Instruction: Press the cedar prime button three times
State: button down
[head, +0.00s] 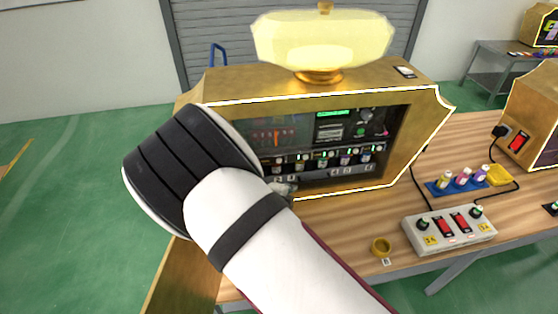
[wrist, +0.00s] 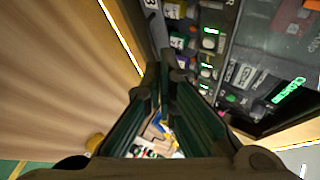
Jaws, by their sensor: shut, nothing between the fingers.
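The gold perfume machine (head: 425,110) stands on the wooden table, with a dark front panel that holds a row of small buttons and lit green labels. The panel also shows in the wrist view (wrist: 262,50), with several pale buttons (wrist: 209,43) beside small labels. The labels are too small to read, so I cannot tell which button is cedar prime.
A glass perfume bottle ornament (head: 322,40) tops the machine. The wooden tabletop (head: 340,235) before the machine is mostly clear.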

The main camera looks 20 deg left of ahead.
aim_at(279, 160)
jog(key=shift+w, duration=0.1)
jog(key=w+a+b, duration=0.4)
jog(key=w, duration=0.3)
jog(key=shift+w+a, duration=0.2)
jog(key=shift+a, duration=0.15)
dwell(1.5)
jog(key=shift+w+a, duration=0.2)
jog(key=shift+w, duration=0.15)
jog(key=shift+w+a+b, duration=0.25)
jog(key=shift+w+b, duration=0.15)
jog(key=shift+b, duration=0.05)
dwell(0.7)
jog(key=shift+s, duration=0.1)
jog(key=shift+s+d+p, duration=0.5)
jog(key=shift+s+p, duration=0.1)
jog(key=shift+s, duration=0.05)
